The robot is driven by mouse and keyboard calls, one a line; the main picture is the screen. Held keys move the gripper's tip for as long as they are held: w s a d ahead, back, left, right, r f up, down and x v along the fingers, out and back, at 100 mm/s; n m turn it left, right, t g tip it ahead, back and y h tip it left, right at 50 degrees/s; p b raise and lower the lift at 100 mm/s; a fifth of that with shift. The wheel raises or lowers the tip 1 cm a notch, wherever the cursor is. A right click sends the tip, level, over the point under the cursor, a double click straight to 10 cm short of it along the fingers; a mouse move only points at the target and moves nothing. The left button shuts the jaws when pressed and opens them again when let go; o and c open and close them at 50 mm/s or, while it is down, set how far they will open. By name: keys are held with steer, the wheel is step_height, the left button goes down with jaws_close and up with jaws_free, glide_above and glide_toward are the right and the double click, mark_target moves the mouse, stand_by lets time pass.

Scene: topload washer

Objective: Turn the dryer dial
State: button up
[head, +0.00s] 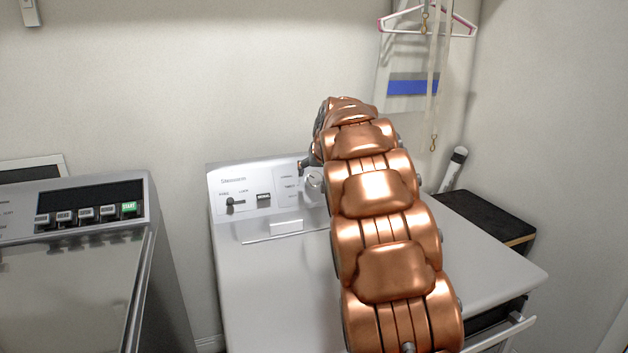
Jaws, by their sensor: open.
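The white dryer (270,315) stands in the middle, with a raised control panel (262,185) along its back. A round light-coloured dial (314,181) shows at the panel's right part, partly hidden by my copper arm. My gripper (308,163) is at the far end of the arm, just above the dial. Only a dark finger piece of it shows; the arm hides the rest. The gripper is open. I cannot tell whether it touches the dial.
A dark slider knob (231,206) and a black switch (264,200) sit left of the dial. A grey washer (70,290) with several buttons stands at the left. A black-topped box (490,215) and a hanging hanger (427,20) are at the right. The dryer's left top is clear.

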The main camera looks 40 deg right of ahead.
mark_target(314, 177)
steer(key=x, duration=0.6)
steer(key=shift+p, duration=0.3)
steer(key=c, duration=1.2)
steer(key=shift+r+p, duration=0.1)
steer(key=shift+p, duration=0.2)
